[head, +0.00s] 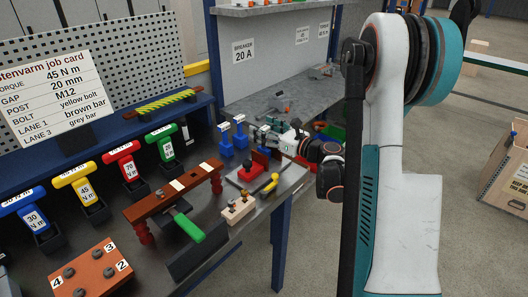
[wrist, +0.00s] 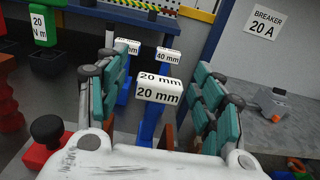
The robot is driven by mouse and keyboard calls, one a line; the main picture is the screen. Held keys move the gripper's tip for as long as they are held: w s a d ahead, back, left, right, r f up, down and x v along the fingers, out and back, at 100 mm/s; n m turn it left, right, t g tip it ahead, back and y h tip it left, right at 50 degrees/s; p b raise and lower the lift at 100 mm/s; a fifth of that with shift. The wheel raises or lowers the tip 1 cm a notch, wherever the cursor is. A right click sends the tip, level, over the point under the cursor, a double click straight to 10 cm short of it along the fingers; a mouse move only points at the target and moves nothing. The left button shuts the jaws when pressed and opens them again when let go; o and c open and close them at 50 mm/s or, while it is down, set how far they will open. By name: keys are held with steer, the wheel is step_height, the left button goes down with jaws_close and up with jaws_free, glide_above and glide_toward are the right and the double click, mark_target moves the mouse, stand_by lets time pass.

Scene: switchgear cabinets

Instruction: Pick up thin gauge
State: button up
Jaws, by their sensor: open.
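A blue gauge with a white "20 mm" head (wrist: 159,90) stands upright, centred between my fingers in the wrist view. My gripper (wrist: 162,100) is open, with teal finger pads on both sides of that gauge and visible gaps to it. Behind it stand a blue gauge labelled "40 mm" (wrist: 168,55) and another (wrist: 127,46) whose label is partly covered by my left finger. In the head view my gripper (head: 273,136) reaches in from the right at the bench's far end, near two blue gauges (head: 226,140) (head: 240,133). The nearest gauge's lower part is hidden.
A red block with a black knob (head: 249,172) sits just in front of my gripper. A job card (head: 45,95) reads gap 20 mm. Coloured T-handled tools (head: 120,158) line the bench. A grey panel marked breaker 20 A (head: 243,52) stands behind.

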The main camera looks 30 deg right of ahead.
steer(key=shift+w, duration=0.1)
jaws_close()
steer(key=shift+r, duration=0.1)
